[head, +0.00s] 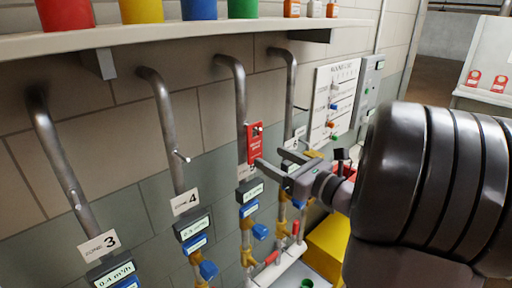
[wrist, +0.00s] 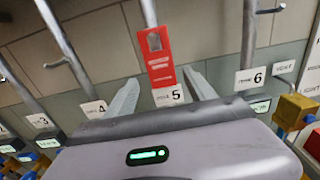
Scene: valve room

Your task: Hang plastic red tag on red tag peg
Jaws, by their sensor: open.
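The red tag (head: 255,146) hangs upright against the zone 5 pipe (head: 240,95). In the wrist view the red tag (wrist: 160,72) has a grey peg end (wrist: 154,42) showing at its top, so it appears to hang on that pipe's peg. My gripper (head: 270,158) is open and empty, just in front of and below the tag. In the wrist view my gripper's (wrist: 160,78) fingers stand either side of the tag's lower part, apart from it. I cannot tell which peg is meant as the red tag peg.
Bare pegs stick out from the zone 4 pipe (head: 166,115) and the zone 3 pipe (head: 58,160). The zone 6 sign (wrist: 250,78) is right of the tag. A shelf (head: 180,37) with coloured containers overhangs the pipes. Blue-handled valves (head: 208,270) are below.

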